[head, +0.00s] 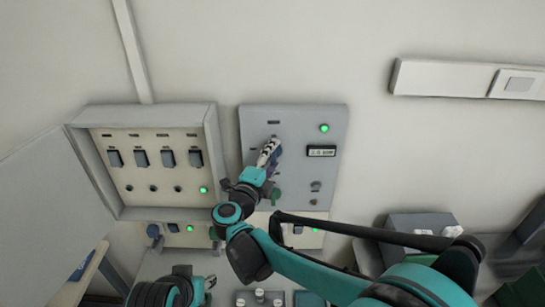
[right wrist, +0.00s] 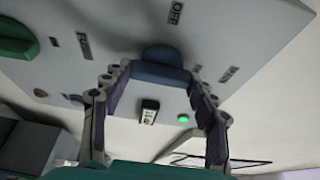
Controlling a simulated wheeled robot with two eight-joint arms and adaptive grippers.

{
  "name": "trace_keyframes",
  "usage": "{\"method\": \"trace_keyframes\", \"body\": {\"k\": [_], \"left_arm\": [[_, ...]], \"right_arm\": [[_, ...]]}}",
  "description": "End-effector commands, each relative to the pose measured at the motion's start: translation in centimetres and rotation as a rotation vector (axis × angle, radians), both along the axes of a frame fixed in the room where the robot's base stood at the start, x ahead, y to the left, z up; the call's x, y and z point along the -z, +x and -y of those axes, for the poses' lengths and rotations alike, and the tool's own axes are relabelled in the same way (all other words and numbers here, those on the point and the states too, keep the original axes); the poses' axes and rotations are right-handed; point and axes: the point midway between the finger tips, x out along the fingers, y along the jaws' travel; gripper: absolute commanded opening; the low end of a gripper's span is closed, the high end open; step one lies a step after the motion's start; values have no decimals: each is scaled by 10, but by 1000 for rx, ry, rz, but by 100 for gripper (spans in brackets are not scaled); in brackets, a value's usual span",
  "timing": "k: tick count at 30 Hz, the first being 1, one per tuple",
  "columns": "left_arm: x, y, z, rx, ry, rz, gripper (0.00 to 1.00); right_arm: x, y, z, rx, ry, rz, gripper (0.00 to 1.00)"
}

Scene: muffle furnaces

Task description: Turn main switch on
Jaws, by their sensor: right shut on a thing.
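The main switch is a blue-grey rotary knob (right wrist: 160,68) on a grey wall panel (head: 297,120). In the right wrist view an OFF label (right wrist: 176,13) is beyond it, and other labels stand to its sides. My right gripper (head: 270,153) is at the upper left of the panel, its fingers on either side of the knob and shut on it. In the head view the gripper mostly hides the knob.
The panel has a lit green lamp (head: 324,128), a small display (head: 321,151) and a green knob (head: 276,195). To the left is an open cabinet (head: 151,112) with several switches and its door (head: 50,185) swung out.

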Motion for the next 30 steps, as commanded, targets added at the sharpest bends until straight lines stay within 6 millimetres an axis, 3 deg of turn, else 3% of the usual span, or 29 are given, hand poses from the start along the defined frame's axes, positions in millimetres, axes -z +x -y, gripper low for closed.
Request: {"method": "trace_keyframes", "body": {"k": [6, 7, 9, 20, 30], "left_arm": [[0, 0, 0, 0, 0, 0, 40], [0, 0, 0, 0, 0, 0, 40], [0, 0, 0, 0, 0, 0, 40], [0, 0, 0, 0, 0, 0, 40], [0, 0, 0, 0, 0, 0, 40]], "right_arm": [[1, 0, 0, 1, 4, -1, 29], [1, 0, 0, 1, 4, -1, 61], [1, 0, 0, 1, 4, -1, 79], [0, -3, -2, -1, 1, -1, 79], [0, -52, -22, -3, 1, 0, 79]]}}
